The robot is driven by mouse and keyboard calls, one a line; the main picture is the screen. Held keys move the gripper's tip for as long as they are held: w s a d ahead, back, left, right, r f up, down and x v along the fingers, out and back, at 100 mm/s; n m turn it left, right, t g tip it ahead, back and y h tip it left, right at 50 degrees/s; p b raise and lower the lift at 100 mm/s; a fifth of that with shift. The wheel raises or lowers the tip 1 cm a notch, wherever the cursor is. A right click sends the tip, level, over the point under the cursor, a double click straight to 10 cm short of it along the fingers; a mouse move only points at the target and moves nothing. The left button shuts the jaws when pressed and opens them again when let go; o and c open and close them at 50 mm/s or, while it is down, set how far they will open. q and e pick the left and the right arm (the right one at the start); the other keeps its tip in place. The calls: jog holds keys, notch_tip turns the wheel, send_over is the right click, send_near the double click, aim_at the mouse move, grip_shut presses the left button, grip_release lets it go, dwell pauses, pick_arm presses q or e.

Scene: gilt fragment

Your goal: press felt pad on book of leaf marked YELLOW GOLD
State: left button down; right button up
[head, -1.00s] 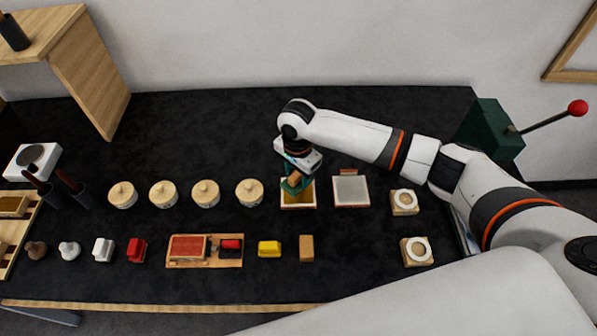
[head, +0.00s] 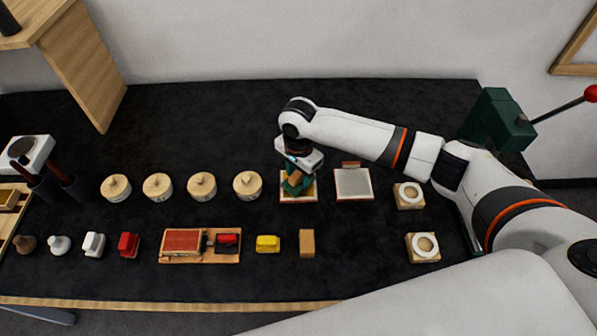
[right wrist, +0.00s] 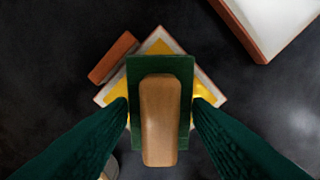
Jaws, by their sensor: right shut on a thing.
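My right gripper (head: 293,183) is shut on the felt pad (right wrist: 160,112), gripping it by its tan wooden handle above a green base. The pad is right over the book of yellow gold leaf (right wrist: 160,47), which has a pale rim and a red-brown tab at one side. In the head view the book (head: 284,197) shows only around the gripper. Whether the pad touches the leaf I cannot tell. No marking on the book is readable. My left gripper is not in view.
A second book with silvery leaf (head: 353,184) lies just to the right. A row of lidded round pots (head: 247,184) stands to the left. In front are a yellow block (head: 268,244), a tan block (head: 307,243) and a wooden tray with a red pad (head: 184,242).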

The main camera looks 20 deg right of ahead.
jog(key=shift+f, duration=0.55)
dwell(0.5)
jog(key=shift+s+f+p, duration=0.25)
jog(key=shift+p, duration=0.25)
dwell(2.3)
notch_tip(320, 180, up, 2)
jog(key=shift+w+p, duration=0.15)
jog(key=shift+p, duration=1.05)
notch_tip(320, 180, up, 6)
jog(key=p, duration=0.6)
jog(key=shift+f+p, duration=0.25)
jog(key=shift+p, duration=0.15)
